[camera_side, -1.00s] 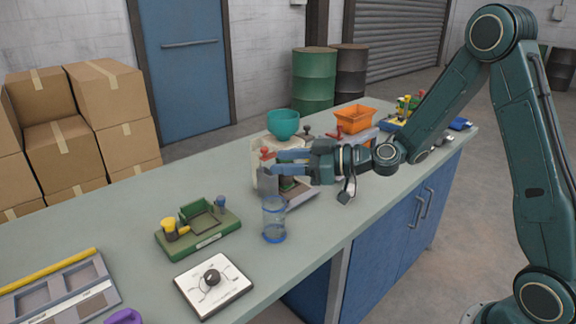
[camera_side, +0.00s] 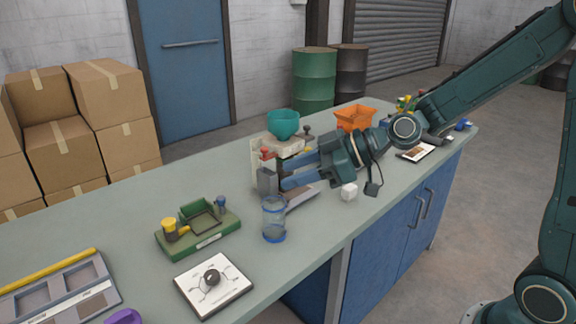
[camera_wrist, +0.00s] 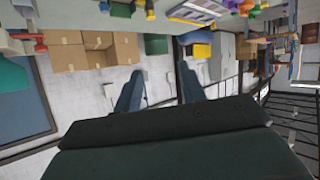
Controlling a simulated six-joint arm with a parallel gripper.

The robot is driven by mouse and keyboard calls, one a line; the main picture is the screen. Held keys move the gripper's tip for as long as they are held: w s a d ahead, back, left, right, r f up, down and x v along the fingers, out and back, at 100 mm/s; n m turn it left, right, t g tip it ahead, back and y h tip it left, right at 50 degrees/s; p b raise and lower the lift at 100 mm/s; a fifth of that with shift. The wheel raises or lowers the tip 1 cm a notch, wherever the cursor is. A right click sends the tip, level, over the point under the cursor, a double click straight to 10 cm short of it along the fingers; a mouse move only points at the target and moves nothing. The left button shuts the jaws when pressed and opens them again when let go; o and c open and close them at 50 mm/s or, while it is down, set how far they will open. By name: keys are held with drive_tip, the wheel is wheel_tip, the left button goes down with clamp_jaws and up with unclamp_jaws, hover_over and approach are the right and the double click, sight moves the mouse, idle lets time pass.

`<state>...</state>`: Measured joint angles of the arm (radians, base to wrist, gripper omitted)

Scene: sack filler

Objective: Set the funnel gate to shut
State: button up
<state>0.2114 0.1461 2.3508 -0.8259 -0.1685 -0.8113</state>
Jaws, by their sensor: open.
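A cream stand (camera_side: 256,160) with a teal bowl (camera_side: 284,123) on top is in the middle of the bench in the side view. It has a red knob (camera_side: 266,153) and a grey plate (camera_side: 267,181) at its front. An orange funnel-shaped hopper (camera_side: 355,117) stands behind to the right. I cannot tell which part is the funnel gate or how it is set. My gripper (camera_side: 284,176) is open, its blue fingers pointing left beside the stand and partly hiding it. In the wrist view my gripper (camera_wrist: 158,72) has nothing visible between its fingers.
A clear blue-rimmed jar (camera_side: 273,220) stands close in front of my gripper. A green fixture (camera_side: 197,229), a dial panel (camera_side: 212,284) and a grey tray (camera_side: 62,290) are further left. Bare bench lies behind the green fixture.

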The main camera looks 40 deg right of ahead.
drive_tip(key=shift+s+r, duration=0.15)
drive_tip(key=shift+s, duration=0.65)
drive_tip(key=shift+s+g+h, duration=0.1)
drive_tip(key=shift+g+h, duration=0.2)
drive_tip(key=s+d+r+m+g+h, duration=0.1)
drive_tip(key=s+d+m+h, duration=0.3)
drive_tip(key=s, duration=0.7)
drive_tip(key=s+d+r+m+g+h, duration=0.1)
drive_tip(key=s+d+m, duration=0.4)
drive_tip(key=s, duration=0.6)
drive_tip(key=d+g+h, duration=0.1)
drive_tip(key=h, duration=0.1)
drive_tip(key=shift+s+d+r+h, duration=0.2)
drive_tip(key=shift+s+r+h, duration=0.1)
drive_tip(key=shift+h, duration=0.1)
